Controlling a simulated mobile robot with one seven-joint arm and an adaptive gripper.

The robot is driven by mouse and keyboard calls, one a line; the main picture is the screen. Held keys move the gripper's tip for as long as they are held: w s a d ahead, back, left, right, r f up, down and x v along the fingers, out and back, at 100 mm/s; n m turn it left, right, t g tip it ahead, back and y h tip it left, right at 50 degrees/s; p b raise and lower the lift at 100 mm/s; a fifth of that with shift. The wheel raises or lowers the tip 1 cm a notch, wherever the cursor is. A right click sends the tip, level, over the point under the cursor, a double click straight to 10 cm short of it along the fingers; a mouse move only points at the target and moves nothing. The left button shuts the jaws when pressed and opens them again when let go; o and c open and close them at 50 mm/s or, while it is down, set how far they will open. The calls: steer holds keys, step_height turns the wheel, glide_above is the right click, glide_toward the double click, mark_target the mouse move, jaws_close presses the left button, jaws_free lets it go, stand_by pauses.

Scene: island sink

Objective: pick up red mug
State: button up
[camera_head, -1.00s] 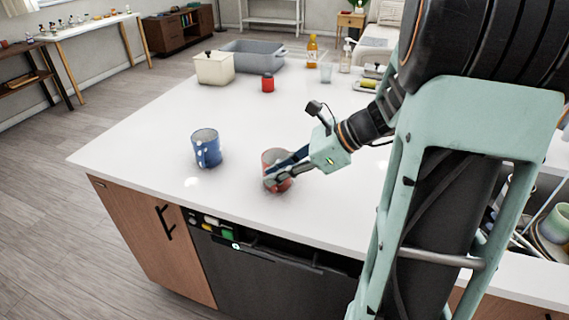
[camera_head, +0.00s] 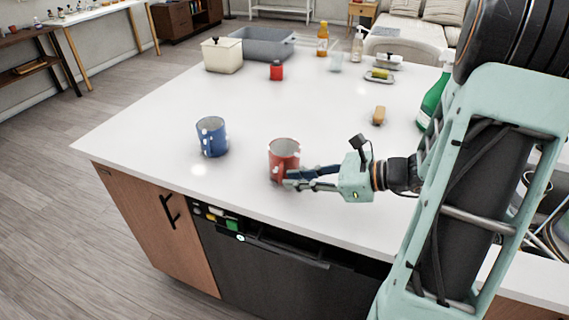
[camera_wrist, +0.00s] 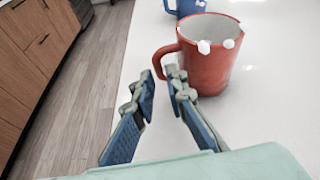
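The red mug (camera_head: 284,152) stands upright on the white island top, with small white dots near its rim. In the wrist view the red mug (camera_wrist: 212,62) has its handle on the left, towards my fingertips. My gripper (camera_head: 291,180) is at the mug's lower right side in the head view. In the wrist view my gripper (camera_wrist: 161,76) has its two blue-padded fingers apart, with a narrow gap between them. The handle's end is at the fingertips, and I cannot tell whether they touch it. Nothing is clearly held.
A blue mug (camera_head: 212,138) stands left of the red mug. The island's front edge is close.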

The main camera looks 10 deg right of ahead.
mark_target(281, 181)
steer(key=x, duration=0.4)
steer(key=shift+w+a+f, duration=0.1)
steer(key=shift+a+f, duration=0.1)
steer(key=shift+f, duration=0.1)
jaws_close()
steer(key=shift+r, duration=0.1)
